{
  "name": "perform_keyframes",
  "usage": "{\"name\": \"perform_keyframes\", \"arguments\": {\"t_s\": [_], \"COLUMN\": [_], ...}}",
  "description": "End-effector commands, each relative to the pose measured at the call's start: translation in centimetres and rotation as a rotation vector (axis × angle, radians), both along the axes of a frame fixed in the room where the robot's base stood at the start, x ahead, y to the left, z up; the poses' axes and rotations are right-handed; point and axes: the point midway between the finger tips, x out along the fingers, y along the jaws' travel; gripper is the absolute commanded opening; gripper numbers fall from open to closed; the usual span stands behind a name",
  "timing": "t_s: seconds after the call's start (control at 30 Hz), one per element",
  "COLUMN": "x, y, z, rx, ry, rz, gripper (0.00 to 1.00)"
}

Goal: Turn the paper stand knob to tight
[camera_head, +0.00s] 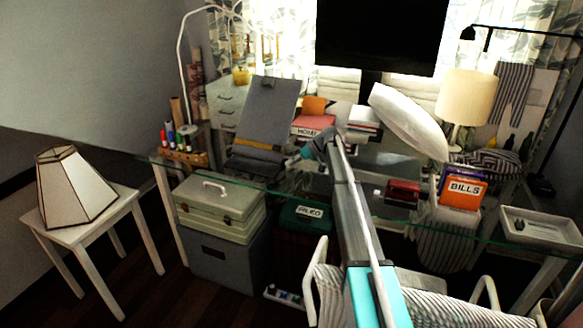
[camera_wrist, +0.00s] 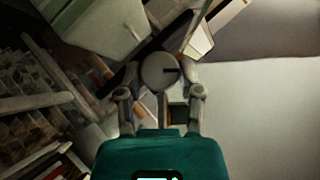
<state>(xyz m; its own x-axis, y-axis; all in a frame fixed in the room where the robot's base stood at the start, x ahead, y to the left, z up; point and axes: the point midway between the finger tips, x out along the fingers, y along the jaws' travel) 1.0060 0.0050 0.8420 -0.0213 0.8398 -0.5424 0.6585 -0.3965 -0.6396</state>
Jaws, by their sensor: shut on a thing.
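The grey paper stand (camera_head: 268,108) stands tilted on the glass desk, with a tan strip across its lower part. Its round grey knob (camera_wrist: 158,66) shows in the wrist view, with a dark pointer mark from its middle toward the picture's right. My gripper (camera_wrist: 160,74) has one finger on each side of the knob and is shut on it. In the head view my gripper (camera_head: 297,160) is at the stand's lower right side. The knob is too small and covered to make out there. I cannot read any tight or loose marking.
The glass desk (camera_head: 345,212) is crowded. Red books (camera_head: 312,122) stand behind my gripper. A white lamp head (camera_head: 408,120) hangs close to the right of my arm. An orange bills box (camera_head: 462,192) is farther right. Spools of thread (camera_head: 180,138) are left of the stand.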

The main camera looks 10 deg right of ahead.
Motion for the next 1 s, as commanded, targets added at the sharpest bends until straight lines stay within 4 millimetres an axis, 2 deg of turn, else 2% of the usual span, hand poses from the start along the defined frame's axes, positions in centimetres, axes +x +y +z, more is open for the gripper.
{"name": "perform_keyframes", "arguments": {"t_s": [0.3,0.73,0.77,0.9,0.93,1.0], "x": [0.11,0.08,0.08,0.08,0.08,0.08], "y": [-0.13,-0.1,-0.09,-0.08,-0.07,-0.06], "z": [-0.18,-0.04,-0.05,-0.04,-0.03,-0.02], "rx": [0.058,0.064,0.064,0.064,0.065,0.065], "ry": [0.103,0.112,0.112,0.112,0.112,0.112], "rz": [-0.001,-0.002,-0.001,-0.001,-0.001,-0.001], "gripper": [0.0,0.0,0.51,0.77,0.81,0.81]}}
